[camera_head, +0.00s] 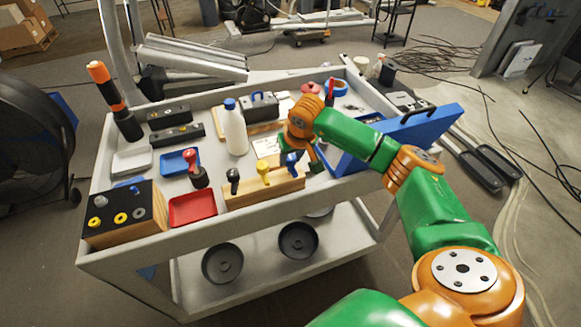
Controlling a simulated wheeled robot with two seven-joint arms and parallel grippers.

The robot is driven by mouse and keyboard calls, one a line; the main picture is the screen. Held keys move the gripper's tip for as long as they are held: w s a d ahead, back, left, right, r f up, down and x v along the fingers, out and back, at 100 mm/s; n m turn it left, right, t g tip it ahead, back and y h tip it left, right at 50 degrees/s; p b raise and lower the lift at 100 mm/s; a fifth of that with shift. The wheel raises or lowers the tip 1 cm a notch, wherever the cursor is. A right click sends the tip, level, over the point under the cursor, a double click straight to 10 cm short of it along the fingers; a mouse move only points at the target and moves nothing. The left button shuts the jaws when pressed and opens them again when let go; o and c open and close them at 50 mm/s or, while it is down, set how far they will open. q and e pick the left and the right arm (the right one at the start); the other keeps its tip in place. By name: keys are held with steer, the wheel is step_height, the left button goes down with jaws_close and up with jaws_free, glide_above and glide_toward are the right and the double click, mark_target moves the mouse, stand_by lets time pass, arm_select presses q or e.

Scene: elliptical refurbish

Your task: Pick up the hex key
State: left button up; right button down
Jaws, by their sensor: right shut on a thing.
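A wooden block (262,191) stands at the front edge of the grey cart and holds a row of T-handled tools that look like hex keys. A black-handled one (233,178) and a yellow-handled one (263,169) stand upright in it. A blue-handled hex key (292,159) is at the block's right end. My right gripper (299,163) comes down over that end, shut on the blue-handled key. The arm and gripper partly hide the key, and I cannot tell whether its shaft is still in the block. My left gripper is out of view.
A blue open case (410,136) stands right of my gripper. A lower shelf (260,268) holds wheels.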

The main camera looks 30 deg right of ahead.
stand_by(0.3)
step_height(320, 180, up, 10)
steer(key=shift+w+r+b, duration=0.1)
steer(key=shift+b, duration=0.55)
steer(key=c, duration=1.1)
jaws_free()
jaws_close()
steer(key=shift+a+f, duration=0.1)
steer(key=shift+f, duration=0.1)
